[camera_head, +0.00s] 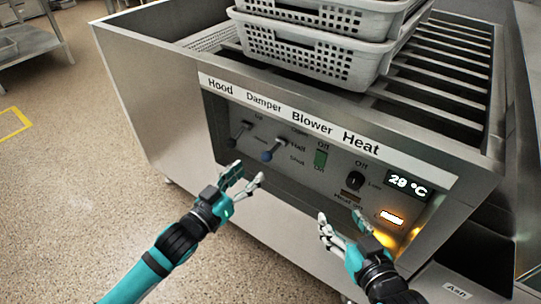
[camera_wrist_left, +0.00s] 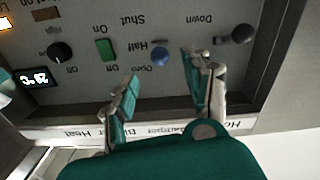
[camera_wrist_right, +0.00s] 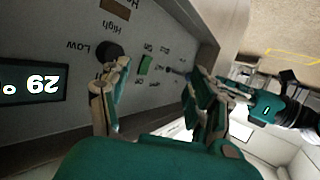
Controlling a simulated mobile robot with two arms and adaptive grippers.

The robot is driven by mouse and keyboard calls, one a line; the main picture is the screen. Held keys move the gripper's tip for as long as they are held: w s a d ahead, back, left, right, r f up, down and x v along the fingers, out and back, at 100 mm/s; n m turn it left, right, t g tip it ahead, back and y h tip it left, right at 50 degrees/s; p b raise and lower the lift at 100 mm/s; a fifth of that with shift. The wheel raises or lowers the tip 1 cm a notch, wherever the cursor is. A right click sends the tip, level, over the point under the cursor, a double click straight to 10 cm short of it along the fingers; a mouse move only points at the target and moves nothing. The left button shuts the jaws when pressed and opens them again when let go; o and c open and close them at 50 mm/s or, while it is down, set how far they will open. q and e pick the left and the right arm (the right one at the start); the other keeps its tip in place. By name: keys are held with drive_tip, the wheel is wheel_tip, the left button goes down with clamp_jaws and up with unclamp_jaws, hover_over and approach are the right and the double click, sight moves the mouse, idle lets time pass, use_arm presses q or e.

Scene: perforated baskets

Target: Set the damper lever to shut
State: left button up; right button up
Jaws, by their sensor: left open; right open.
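The damper lever (camera_head: 267,155) has a blue knob and sits on the panel under the word Damper, beside the Open, Half and Shut marks. In the left wrist view its blue knob (camera_wrist_left: 159,56) shows closest to the Half mark, on the side away from Shut. My left gripper (camera_head: 248,177) is open and empty, just below and in front of the knob in the head view. In its wrist view the knob appears between the spread fingers; contact cannot be told. My right gripper (camera_head: 340,217) is open and empty before the lower right of the panel.
The dark-knobbed hood lever (camera_head: 238,132) is close on the left. Right of the damper are the green blower switch (camera_head: 320,159), the heat knob (camera_head: 355,181) and a 29 °C display (camera_head: 408,185). White perforated baskets (camera_head: 310,55) stand stacked on the slatted top.

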sight(270, 153)
use_arm(q)
drive_tip(key=b+x, duration=0.2)
drive_tip(key=x, duration=0.7)
drive_tip(key=shift+w+d, duration=0.3)
drive_tip(key=shift+w, duration=0.15)
clamp_jaws()
use_arm(e)
wheel_tip(270, 153, up, 11)
drive_tip(key=a+t+y, duration=0.1)
drive_tip(key=t+y, duration=0.1)
drive_tip(key=t, duration=0.5)
drive_tip(key=shift+w+a+f, duration=0.15)
drive_tip(key=shift+w+a, duration=0.2)
drive_tip(key=shift+w, duration=0.1)
